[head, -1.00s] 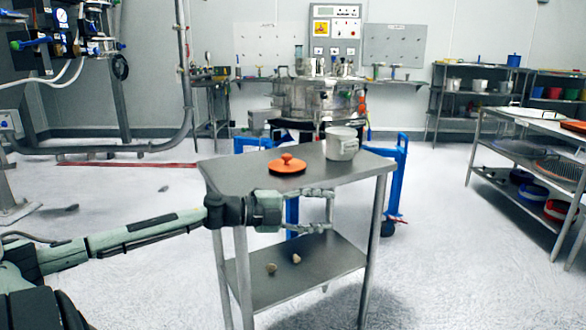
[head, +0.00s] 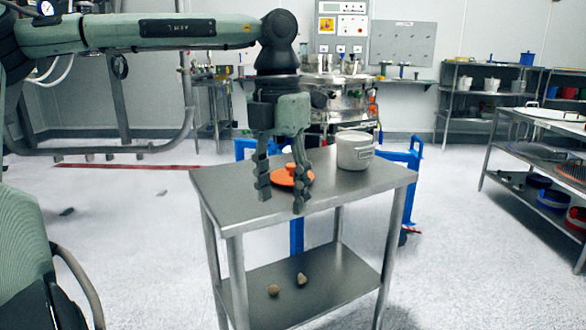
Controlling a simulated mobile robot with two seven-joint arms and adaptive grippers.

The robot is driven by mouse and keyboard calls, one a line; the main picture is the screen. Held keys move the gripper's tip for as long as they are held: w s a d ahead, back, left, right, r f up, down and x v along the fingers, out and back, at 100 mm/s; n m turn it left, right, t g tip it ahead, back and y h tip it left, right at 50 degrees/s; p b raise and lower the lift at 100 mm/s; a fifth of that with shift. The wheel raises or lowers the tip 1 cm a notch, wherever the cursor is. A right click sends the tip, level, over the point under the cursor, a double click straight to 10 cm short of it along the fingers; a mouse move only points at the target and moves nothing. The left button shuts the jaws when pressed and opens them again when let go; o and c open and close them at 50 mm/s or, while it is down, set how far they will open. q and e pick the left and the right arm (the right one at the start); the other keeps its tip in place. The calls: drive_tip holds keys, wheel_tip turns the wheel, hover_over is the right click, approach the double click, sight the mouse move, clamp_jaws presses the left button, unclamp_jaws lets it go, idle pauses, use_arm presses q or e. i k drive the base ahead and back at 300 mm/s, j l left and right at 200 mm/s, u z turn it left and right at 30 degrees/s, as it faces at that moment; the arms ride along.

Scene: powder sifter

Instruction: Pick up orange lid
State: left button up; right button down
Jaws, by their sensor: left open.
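The orange lid (head: 283,178) with a knob lies on the top of the steel table (head: 232,200), left of a white pot. My left gripper (head: 281,202) points down in front of the lid in the head view, its two fingers spread apart and empty. The fingers hide parts of the lid on both sides, and I cannot tell how high they are above it. My right gripper is not in view.
The white pot (head: 354,152) stands close to the right of the lid. Two small brownish lumps lie on the table's lower shelf (head: 330,275). Blue frames (head: 398,160) stand behind the table. A steel rack (head: 525,150) is at the right.

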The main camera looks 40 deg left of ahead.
sight(283, 177)
drive_tip(key=i+j, duration=0.8)
drive_tip(key=j, duration=0.2)
